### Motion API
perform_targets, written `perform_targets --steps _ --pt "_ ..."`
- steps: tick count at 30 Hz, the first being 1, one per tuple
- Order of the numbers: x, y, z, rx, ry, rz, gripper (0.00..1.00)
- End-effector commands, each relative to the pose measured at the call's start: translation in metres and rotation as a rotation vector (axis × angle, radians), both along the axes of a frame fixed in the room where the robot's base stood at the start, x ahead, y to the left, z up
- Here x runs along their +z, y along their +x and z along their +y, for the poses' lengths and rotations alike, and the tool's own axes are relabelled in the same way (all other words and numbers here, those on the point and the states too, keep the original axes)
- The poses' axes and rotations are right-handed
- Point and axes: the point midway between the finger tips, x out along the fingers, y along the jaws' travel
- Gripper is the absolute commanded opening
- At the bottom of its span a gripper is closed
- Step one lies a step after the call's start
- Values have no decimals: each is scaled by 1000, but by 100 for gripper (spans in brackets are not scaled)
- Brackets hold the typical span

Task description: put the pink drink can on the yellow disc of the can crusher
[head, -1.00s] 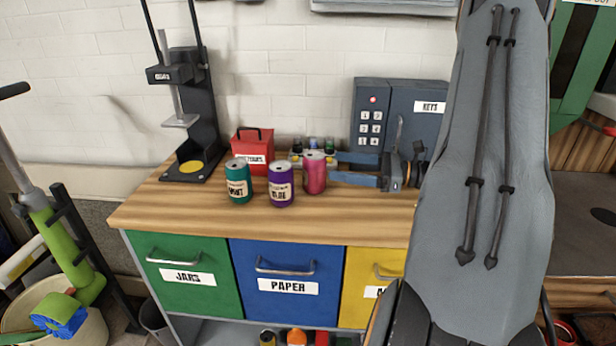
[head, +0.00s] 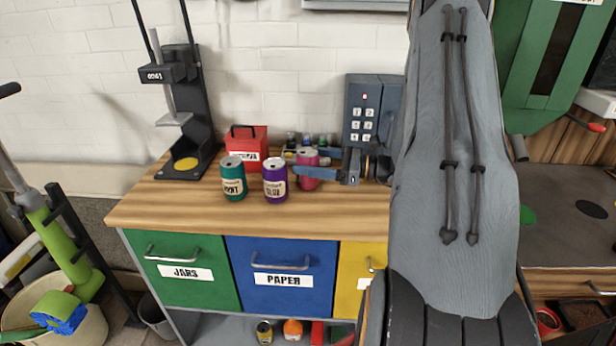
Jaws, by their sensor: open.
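The pink drink can (head: 308,160) stands upright on the wooden bench top, right of a purple can (head: 275,180) and a teal can (head: 233,178). My gripper (head: 309,167) reaches in from the right with its blue fingers open. One finger crosses in front of the pink can and hides part of it. The other finger shows behind and to the right of it. I cannot tell whether either finger touches the can. The can crusher (head: 183,100) stands at the bench's back left. Its yellow disc (head: 187,164) is bare under the raised press plate.
A red box (head: 246,148) stands behind the teal and purple cans. Small bottles (head: 308,140) stand behind the pink can. A grey keypad box (head: 363,110) is at the back. The front left of the bench top is clear.

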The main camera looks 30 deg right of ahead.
Motion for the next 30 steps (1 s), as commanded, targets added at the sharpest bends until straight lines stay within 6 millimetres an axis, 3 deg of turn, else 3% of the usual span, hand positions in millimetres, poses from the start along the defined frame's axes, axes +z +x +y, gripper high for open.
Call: perform_targets --steps 1,9,12,23,30 --pt "0 0 0 0 0 0 70" --pt "0 0 0 0 0 0 24" --pt "0 0 0 0 0 0 12" --pt "6 0 0 0 -1 -1 12" --pt "34 0 0 0 -3 -4 12"
